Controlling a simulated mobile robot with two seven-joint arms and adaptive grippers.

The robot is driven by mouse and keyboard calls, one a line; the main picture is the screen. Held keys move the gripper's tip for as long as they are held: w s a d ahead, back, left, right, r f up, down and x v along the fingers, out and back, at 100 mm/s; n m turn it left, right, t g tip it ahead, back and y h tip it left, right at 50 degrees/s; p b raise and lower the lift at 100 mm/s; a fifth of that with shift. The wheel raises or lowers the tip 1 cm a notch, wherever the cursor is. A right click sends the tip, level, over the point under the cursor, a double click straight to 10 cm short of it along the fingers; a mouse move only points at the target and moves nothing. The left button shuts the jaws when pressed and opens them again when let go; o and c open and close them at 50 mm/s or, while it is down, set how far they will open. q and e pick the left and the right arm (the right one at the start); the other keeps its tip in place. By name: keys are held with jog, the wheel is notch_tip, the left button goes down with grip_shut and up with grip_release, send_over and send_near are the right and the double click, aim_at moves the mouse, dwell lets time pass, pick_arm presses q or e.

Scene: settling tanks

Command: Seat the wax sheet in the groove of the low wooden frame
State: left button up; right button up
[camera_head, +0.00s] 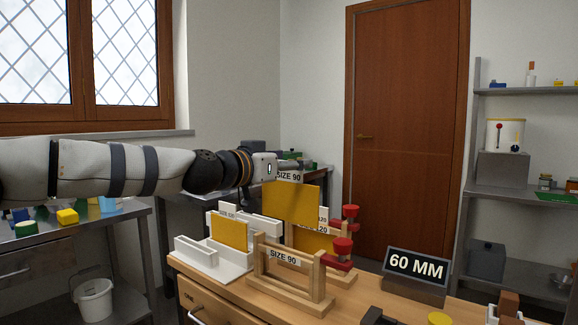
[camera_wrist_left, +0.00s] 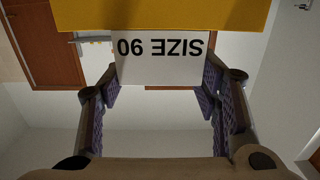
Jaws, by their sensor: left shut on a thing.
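The yellow wax sheet (camera_head: 291,205) hangs upright from my left gripper (camera_head: 272,168), held by its white "SIZE 90" tag. In the left wrist view the gripper's fingers (camera_wrist_left: 162,85) close on both sides of the tag (camera_wrist_left: 160,58), with the sheet's yellow edge (camera_wrist_left: 160,15) beyond it. The low wooden frame (camera_head: 290,258), labelled "SIZE 90", stands on the bench at the front. The held sheet is above and behind this frame, apart from it. I cannot make out the groove. My right gripper is not in view.
White racks (camera_head: 205,255) stand left of the frame, one holding a yellow sheet (camera_head: 229,233). Another wooden frame behind holds a yellow sheet (camera_head: 310,240) and shows a partly hidden label. Red knobs (camera_head: 343,245) stick up at right. A "60 MM" sign (camera_head: 415,266) stands farther right.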

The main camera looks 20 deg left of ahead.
aim_at(288, 189)
pick_arm(q)
jog(key=f, duration=0.2)
jog(key=f+b, duration=0.1)
jog(key=f, duration=0.1)
jog(key=shift+s+a+f, duration=0.15)
jog(key=shift+s, duration=0.05)
jog(key=shift+s+f+b, duration=0.1)
jog(key=shift+f+b, duration=0.3)
jog(key=shift+f, duration=0.25)
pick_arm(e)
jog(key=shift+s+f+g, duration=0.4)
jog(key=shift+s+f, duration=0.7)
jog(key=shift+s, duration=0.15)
pick_arm(q)
jog(key=shift+r, duration=0.1)
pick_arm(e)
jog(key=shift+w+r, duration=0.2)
pick_arm(q)
jog(key=shift+f, duration=0.2)
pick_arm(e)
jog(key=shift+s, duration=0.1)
